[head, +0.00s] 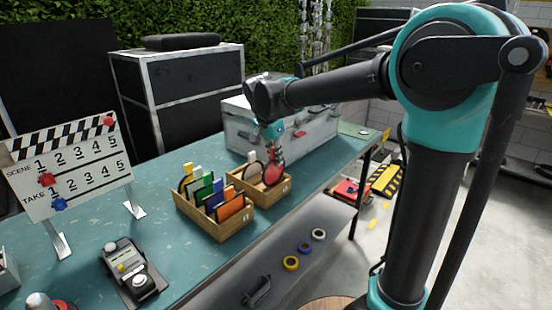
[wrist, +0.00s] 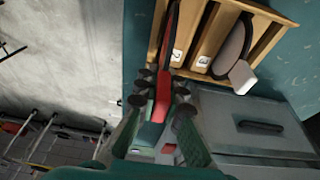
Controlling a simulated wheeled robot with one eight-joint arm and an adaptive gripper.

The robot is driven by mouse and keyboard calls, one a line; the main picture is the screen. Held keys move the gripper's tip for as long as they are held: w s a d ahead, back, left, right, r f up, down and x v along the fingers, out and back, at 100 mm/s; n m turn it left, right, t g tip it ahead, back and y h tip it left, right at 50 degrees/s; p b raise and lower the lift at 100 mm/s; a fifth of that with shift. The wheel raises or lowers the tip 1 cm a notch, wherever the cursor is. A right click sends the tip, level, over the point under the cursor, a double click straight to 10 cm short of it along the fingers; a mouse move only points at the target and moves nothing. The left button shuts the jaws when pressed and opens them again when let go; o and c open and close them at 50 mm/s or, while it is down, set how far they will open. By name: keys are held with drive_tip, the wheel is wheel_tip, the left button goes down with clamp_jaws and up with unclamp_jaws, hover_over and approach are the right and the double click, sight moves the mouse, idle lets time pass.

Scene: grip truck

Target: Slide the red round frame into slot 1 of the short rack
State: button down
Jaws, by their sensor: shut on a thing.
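My gripper (wrist: 160,98) is shut on the red tab of the red round frame (head: 272,174). In the head view the frame hangs upright below my gripper, at the right end of the short rack (head: 268,201). In the wrist view the red frame (wrist: 172,45) is edge-on, at the leftmost slot of the short rack (wrist: 157,30), beside a small slot label. I cannot tell how deep it sits. A dark round frame with a white tab (wrist: 241,77) stands in another slot to its right.
A longer wooden rack (head: 212,226) with several coloured frames stands close to the short rack. A silver case (head: 312,130) is just behind. A clapperboard (head: 70,165) and a control box (head: 135,270) stand on the left of the table. Tape rolls (head: 304,248) lie on a lower shelf.

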sight(271, 150)
drive_tip(key=shift+f, duration=0.25)
drive_tip(key=shift+f, duration=0.35)
drive_tip(key=shift+f, duration=1.35)
drive_tip(key=shift+f, duration=0.35)
drive_tip(key=shift+f, duration=0.3)
drive_tip(key=c, duration=1.6)
unclamp_jaws()
drive_tip(key=shift+f, duration=0.1)
drive_tip(key=v, duration=1.2)
drive_tip(key=shift+d, duration=0.1)
